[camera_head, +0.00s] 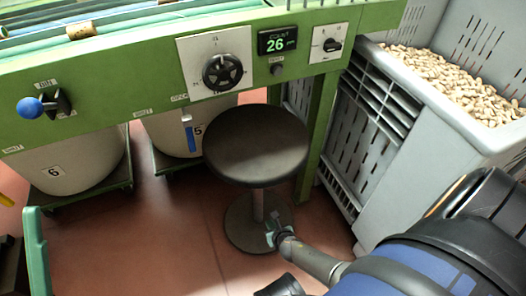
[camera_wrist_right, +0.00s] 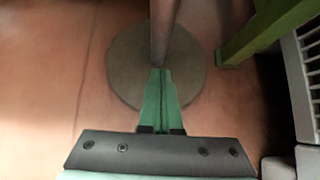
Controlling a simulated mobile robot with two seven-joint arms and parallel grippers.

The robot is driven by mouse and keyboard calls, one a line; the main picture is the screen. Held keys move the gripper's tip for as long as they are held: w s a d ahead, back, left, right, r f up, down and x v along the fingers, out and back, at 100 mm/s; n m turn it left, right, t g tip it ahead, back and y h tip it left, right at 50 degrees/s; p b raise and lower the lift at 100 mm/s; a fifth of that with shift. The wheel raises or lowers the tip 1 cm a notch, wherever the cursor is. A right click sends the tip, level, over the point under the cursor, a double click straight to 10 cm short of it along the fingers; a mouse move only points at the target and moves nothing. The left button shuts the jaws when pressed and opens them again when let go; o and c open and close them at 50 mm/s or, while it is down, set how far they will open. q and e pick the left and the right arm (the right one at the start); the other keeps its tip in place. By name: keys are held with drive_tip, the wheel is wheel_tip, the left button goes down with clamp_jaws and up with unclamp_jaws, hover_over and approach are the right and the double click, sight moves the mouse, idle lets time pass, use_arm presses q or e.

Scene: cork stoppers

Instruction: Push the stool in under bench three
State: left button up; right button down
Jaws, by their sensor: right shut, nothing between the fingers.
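The stool has a round black seat (camera_head: 257,146), a thin post (camera_head: 258,205) and a round base (camera_head: 241,226) on the floor. It stands upright at the front of the green bench (camera_head: 130,92), left of the bench's right leg (camera_head: 318,125). The seat shows below the bench's front edge. My right gripper (camera_head: 272,232) is low, by the foot of the post, over the base. In the right wrist view its green fingers (camera_wrist_right: 161,95) are shut and empty. Their tips line up with the post (camera_wrist_right: 164,30); I cannot tell whether they touch. My left gripper is not in view.
A grey crate of corks (camera_head: 455,85) stands right of the bench leg. Bin 6 (camera_head: 70,165) and bin 5 (camera_head: 175,130) stand on wheeled bases under the bench. A green upright piece (camera_head: 36,250) is at lower left. The red floor left of the stool is clear.

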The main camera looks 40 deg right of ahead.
sight(260, 208)
drive_tip(key=w+f+b, duration=0.1)
drive_tip(key=w, duration=0.1)
drive_tip(key=w+d+f+b, duration=0.1)
drive_tip(key=w, duration=0.1)
drive_tip(key=w+f+b, duration=0.1)
drive_tip(key=w, duration=0.1)
drive_tip(key=shift+w+d+f+b, duration=0.1)
drive_tip(key=shift+d+f+b, duration=0.15)
drive_tip(key=shift+d+b, duration=0.05)
drive_tip(key=shift+w+d, duration=0.15)
drive_tip(key=shift+w, duration=0.35)
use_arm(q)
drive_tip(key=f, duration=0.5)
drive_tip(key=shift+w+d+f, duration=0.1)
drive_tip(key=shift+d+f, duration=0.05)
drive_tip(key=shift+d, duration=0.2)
